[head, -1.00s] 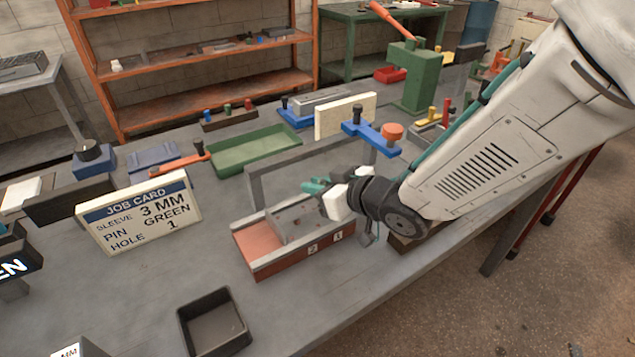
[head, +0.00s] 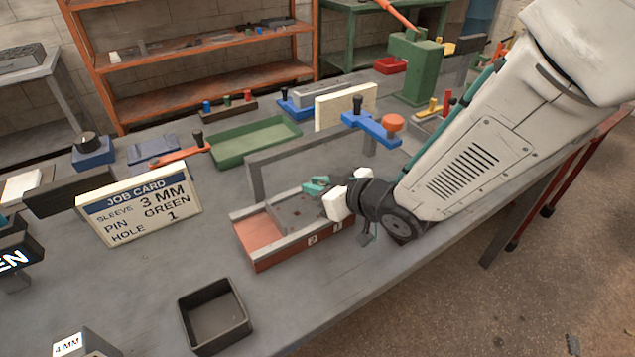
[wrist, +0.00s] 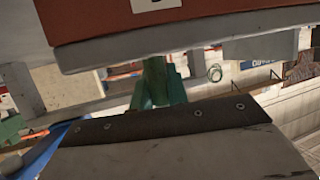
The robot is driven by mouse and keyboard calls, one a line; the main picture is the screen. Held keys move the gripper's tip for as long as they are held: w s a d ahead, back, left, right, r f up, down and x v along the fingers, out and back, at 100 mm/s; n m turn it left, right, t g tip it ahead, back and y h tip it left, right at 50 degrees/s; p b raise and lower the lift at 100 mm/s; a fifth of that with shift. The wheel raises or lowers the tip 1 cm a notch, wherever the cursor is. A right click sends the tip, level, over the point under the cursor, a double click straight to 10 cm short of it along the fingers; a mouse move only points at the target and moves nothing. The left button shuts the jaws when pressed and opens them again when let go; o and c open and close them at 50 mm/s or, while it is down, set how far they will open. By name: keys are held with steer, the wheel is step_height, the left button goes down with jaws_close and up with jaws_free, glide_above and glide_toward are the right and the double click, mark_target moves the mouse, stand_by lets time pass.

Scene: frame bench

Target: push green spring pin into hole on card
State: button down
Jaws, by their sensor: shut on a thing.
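The job card (head: 138,208) reads sleeve 3 mm, pin green, hole 1. A red-brown block (head: 285,241) with a grey top and small dark marks has labels 2 and 1 on its front. My gripper (head: 317,186), with teal fingers, is over the right part of this block. A green-topped pin (head: 227,101) stands in a small rack at the back. Hole 1 is hidden.
A grey raised bar (head: 290,150) stands just behind the block. A green tray (head: 255,143) lies farther back. A black bin (head: 214,318) is at the front, with bare bench beside it.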

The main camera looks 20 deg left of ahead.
steer(key=shift+f, duration=0.35)
steer(key=c, duration=1.3)
jaws_free()
steer(key=shift+d+r, duration=0.1)
steer(key=v, duration=0.7)
steer(key=shift+s+d+r, duration=0.1)
steer(key=shift+d+r, duration=0.05)
steer(key=shift+d, duration=0.1)
steer(key=w+d+r+m+t+h, duration=0.1)
steer(key=w+d+r+m+h, duration=0.15)
steer(key=d, duration=0.55)
steer(key=w+d+r+m+t+h, duration=0.15)
steer(key=d+h, duration=0.25)
steer(key=d, duration=0.4)
steer(key=w+d+r+m+h, duration=0.1)
steer(key=d+r+m+h, duration=0.2)
steer(key=d, duration=0.4)
steer(key=s+d+r+m+g+h, duration=0.3)
steer(key=s+d+m+g, duration=0.1)
steer(key=s+d, duration=0.7)
steer(key=s+d+r+m+g, duration=0.1)
steer(key=s+r+g, duration=0.1)
steer(key=s, duration=0.9)
steer(key=shift+d+m+g, duration=0.2)
steer(key=shift+m+g, duration=0.2)
steer(key=shift+g, duration=0.25)
